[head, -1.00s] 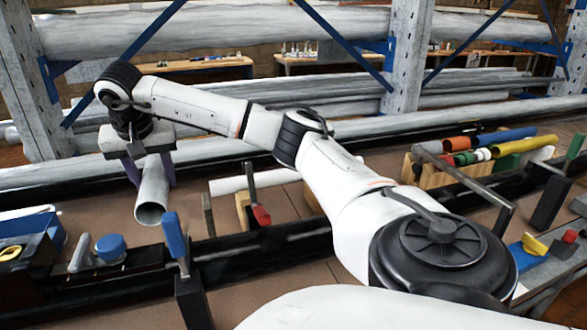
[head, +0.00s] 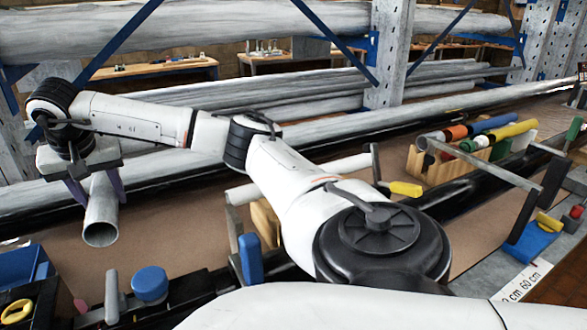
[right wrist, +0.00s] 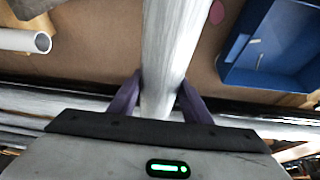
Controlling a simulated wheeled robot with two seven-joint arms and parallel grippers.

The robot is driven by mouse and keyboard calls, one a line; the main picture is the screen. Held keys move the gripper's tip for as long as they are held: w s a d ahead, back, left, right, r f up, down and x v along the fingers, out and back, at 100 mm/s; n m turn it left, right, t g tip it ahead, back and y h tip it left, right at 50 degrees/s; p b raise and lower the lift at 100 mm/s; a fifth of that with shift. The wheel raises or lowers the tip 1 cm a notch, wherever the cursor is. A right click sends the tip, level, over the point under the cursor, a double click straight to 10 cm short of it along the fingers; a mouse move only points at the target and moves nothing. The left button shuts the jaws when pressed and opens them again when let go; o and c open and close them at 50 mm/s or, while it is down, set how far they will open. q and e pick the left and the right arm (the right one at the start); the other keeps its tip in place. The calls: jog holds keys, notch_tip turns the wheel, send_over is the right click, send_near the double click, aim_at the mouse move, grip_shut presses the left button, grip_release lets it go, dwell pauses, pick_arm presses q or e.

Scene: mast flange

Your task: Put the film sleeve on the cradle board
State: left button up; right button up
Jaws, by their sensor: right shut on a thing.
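My right gripper (head: 90,185) reaches across to the far left of the head view, fingers pointing down. It is shut on a grey, streaked tube, which I take for the film sleeve (head: 101,213), with its open end facing me. In the right wrist view, the purple fingers (right wrist: 160,100) grip both sides of the film sleeve (right wrist: 166,45). I cannot tell for sure which thing is the cradle board. A wooden rack (head: 425,172) holding several coloured tubes stands at right. Tan wooden blocks (head: 265,222) sit under a white tube. My left gripper is out of view.
The white tube (head: 250,190) lies mid-bench, partly behind my arm; its end shows in the wrist view (right wrist: 42,42). A blue tray (head: 25,265), a blue knob (head: 150,283) and upright clamps (head: 250,260) line the front. Brown bench top (head: 160,240) is clear right of the held tube.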

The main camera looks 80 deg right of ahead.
notch_tip(320, 180, down, 11)
jog(key=b, duration=0.6)
jog(key=shift+r, duration=0.15)
jog(key=shift+w, duration=0.1)
notch_tip(320, 180, down, 10)
jog(key=o, duration=1.1)
jog(key=shift+c, duration=0.2)
